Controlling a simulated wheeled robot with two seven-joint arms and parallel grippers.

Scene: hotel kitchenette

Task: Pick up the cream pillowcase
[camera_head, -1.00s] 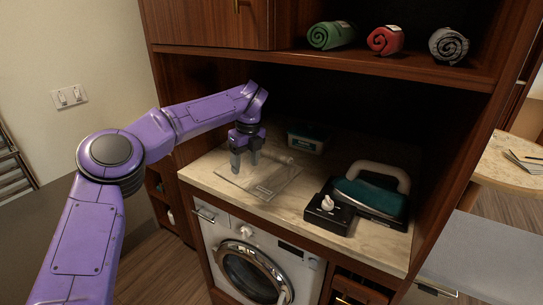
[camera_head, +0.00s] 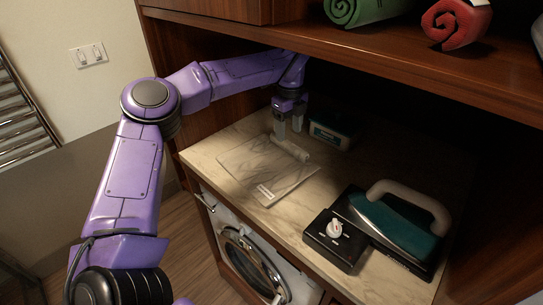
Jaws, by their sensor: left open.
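A flat, pale cream-grey piece (camera_head: 262,172), which appears to be the cream pillowcase, lies on the counter with a small white label near its front edge. A pale rolled part (camera_head: 291,149) lies along its far right edge; I cannot tell whether it belongs to the same piece. My left gripper (camera_head: 288,130) points down at the far side of the piece, just behind the roll. Its two fingers are apart with nothing seen between them. Whether the fingertips touch the roll or counter is unclear. My right gripper is out of view.
A small tub (camera_head: 333,131) stands close right of the left gripper. A teal iron (camera_head: 395,228) and a black control box (camera_head: 336,241) occupy the counter's right. A shelf with green (camera_head: 355,10) and red (camera_head: 455,22) rolls overhangs. A washing machine (camera_head: 240,245) is below.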

